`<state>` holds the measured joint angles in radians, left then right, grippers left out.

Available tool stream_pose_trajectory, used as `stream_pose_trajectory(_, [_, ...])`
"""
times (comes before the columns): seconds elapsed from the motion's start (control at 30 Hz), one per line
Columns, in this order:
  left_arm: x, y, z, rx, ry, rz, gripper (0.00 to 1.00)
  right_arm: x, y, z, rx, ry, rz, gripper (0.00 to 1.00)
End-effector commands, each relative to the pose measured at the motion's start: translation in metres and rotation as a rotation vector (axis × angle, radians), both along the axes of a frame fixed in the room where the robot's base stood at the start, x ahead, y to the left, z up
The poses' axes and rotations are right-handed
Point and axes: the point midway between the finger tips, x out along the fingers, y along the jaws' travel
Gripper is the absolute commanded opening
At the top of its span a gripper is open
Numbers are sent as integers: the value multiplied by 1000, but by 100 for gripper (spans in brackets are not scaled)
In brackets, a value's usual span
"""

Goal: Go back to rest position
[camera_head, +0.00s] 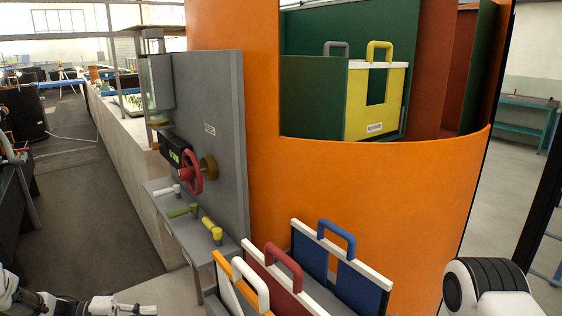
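Parts of my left arm, in white and black, show along the bottom left edge of the head view, cut off by the frame. A white and black ribbed link of my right arm stands at the bottom right corner. My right gripper is outside the view. Neither visible arm part is seen holding anything.
An orange curved wall (350,180) holds a yellow panel with a handle (359,110). Handled panels, blue (311,258), red (272,280) and orange-white (228,285), stand in front. A grey board (215,120) bears a red handwheel (191,172). Floor (90,220) is clear at left.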

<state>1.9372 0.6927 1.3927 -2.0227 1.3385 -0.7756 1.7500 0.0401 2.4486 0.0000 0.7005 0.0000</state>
Motion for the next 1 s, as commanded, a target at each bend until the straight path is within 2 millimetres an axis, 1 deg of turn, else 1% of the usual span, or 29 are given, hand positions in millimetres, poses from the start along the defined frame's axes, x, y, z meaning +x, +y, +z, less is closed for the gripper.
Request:
stream_pose_trajectory(0.03, [-2,-19,-6,-19,34,-7,0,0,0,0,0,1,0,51])
stream_pose_trajectory(0.07, [-3,-30,-9,-31,56,-6,0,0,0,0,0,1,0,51])
stream_pose_trajectory(0.17, [-6,-73,-25,-81,164,28,0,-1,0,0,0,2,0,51])
stream_pose_trajectory(0.2, [-9,-91,-34,-101,225,54,0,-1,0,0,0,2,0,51])
stream_pose_trajectory(0.27, [-17,-122,-52,-134,351,115,0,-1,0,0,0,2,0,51])
stream_pose_trajectory(0.3, [-26,-143,-68,-153,461,175,0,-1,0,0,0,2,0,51])
stream_pose_trajectory(0.37, [-46,-172,-97,-167,658,299,0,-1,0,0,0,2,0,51])
stream_pose_trajectory(0.4, [-66,-186,-120,-165,807,405,0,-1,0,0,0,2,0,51])
stream_pose_trajectory(0.43, [-83,-193,-136,-155,921,496,0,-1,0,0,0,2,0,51])
stream_pose_trajectory(0.47, [-103,-196,-153,-141,1034,596,0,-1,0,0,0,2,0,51])
stream_pose_trajectory(0.5, [-132,-196,-173,-114,1175,738,0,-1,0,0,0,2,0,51])
stream_pose_trajectory(0.57, [-181,-185,-195,-65,1366,975,0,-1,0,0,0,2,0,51])
stream_pose_trajectory(0.6, [-213,-173,-204,-34,1470,1142,0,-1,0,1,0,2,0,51])
stream_pose_trajectory(0.67, [-256,-152,-209,-3,1586,1387,0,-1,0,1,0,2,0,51])
stream_pose_trajectory(0.7, [-280,-137,-208,0,1641,1544,0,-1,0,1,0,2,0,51])
stream_pose_trajectory(0.73, [-295,-127,-206,-3,1673,1651,0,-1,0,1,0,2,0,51])
stream_pose_trajectory(0.8, [-321,-109,-203,-26,1722,1864,0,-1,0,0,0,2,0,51])
stream_pose_trajectory(0.83, [-327,-103,-202,-48,1731,1937,0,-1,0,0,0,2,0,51])
stream_pose_trajectory(0.9, [-331,-100,-203,-89,1756,2019,0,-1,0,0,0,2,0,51])
stream_pose_trajectory(1.0, [-330,-101,-203,-106,1762,2028,0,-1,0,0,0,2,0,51])
